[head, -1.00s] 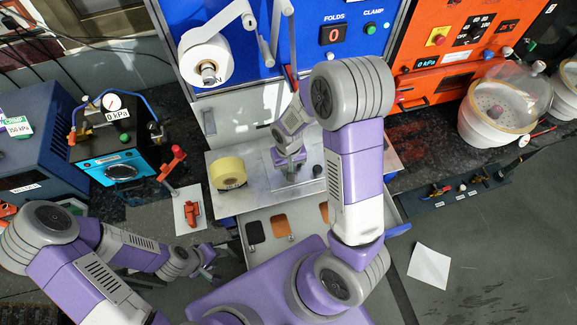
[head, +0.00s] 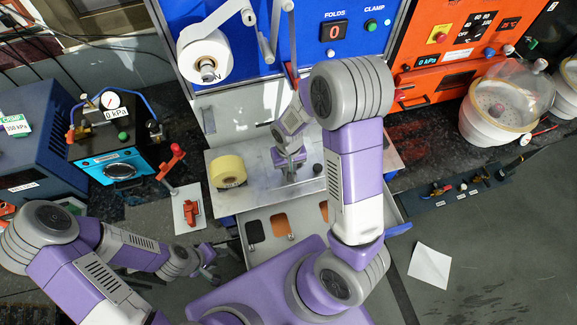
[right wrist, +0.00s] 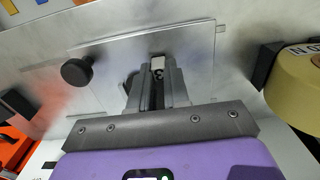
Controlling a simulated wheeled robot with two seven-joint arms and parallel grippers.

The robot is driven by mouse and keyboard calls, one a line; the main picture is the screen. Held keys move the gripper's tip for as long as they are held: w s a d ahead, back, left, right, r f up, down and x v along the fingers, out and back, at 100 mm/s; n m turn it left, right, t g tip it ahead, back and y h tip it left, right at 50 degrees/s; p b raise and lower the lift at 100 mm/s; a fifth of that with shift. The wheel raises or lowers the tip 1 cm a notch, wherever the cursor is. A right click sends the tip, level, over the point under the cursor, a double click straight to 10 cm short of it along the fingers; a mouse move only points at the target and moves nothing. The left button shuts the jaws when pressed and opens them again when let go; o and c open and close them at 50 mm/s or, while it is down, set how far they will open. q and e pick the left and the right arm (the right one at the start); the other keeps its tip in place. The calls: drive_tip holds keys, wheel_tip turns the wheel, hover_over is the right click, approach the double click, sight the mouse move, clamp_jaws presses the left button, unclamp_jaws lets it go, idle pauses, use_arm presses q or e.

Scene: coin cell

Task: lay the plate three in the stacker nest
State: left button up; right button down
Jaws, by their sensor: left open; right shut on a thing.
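My right gripper (right wrist: 158,85) is shut on a small pale tab marked 3 (right wrist: 158,64), which looks like part of plate three. A thin rectangular outline (right wrist: 110,60) on the grey metal surface spreads around the tab; I cannot tell whether it is the plate or the nest's edge. In the head view the right gripper (head: 290,162) is low over the stacker's metal deck (head: 235,200), beside a dark knob (head: 317,169). The knob also shows in the right wrist view (right wrist: 76,72). My left gripper (head: 208,268) is open and empty, low at the left.
A white sheet (head: 430,265) lies on the floor.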

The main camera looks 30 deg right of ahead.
drive_tip(key=shift+f, duration=0.25)
drive_tip(key=c, duration=1)
unclamp_jaws()
wheel_tip(320, 180, up, 8)
drive_tip(key=shift+f, duration=0.15)
